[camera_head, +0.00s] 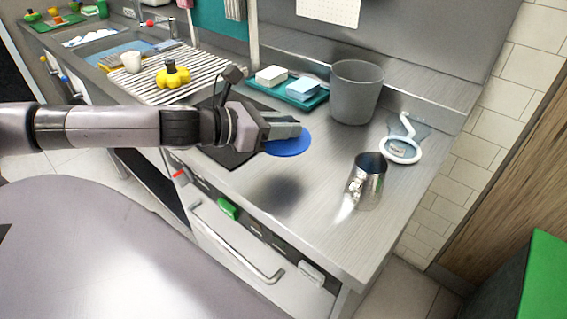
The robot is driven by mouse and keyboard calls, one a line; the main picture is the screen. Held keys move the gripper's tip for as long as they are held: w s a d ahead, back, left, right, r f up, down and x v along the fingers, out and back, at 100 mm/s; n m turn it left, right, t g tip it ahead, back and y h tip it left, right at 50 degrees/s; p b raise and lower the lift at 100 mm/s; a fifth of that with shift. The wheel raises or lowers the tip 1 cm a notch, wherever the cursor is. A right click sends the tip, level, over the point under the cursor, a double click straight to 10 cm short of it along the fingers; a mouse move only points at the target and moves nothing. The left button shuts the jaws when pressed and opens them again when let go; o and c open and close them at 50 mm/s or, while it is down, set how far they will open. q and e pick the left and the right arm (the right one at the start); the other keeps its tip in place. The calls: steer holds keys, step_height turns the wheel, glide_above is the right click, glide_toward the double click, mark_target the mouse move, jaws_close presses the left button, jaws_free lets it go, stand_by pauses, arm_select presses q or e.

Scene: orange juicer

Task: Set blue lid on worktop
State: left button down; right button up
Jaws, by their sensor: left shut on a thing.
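The blue lid (288,146) is a flat round disc. My left gripper (291,132) is shut on it and partly covers its upper left part. A dark shadow lies on the worktop below and in front of the lid, so the lid looks held above the surface. The steel worktop (310,235) runs from the sink side at the upper left to its front right corner. My right gripper does not show.
A shiny metal cup (366,181) stands right of the lid. A grey bin (355,92) and a teal tray (285,93) stand behind. A white ring-shaped item (401,150) lies near the wall. A dark mat (222,150) lies under my left arm. The front worktop is clear.

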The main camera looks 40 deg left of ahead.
arm_select(q)
steer(key=shift+f+b, duration=1.05)
steer(key=shift+f, duration=2.25)
steer(key=shift+f, duration=0.2)
steer(key=c, duration=0.9)
jaws_free()
steer(key=shift+r, duration=0.1)
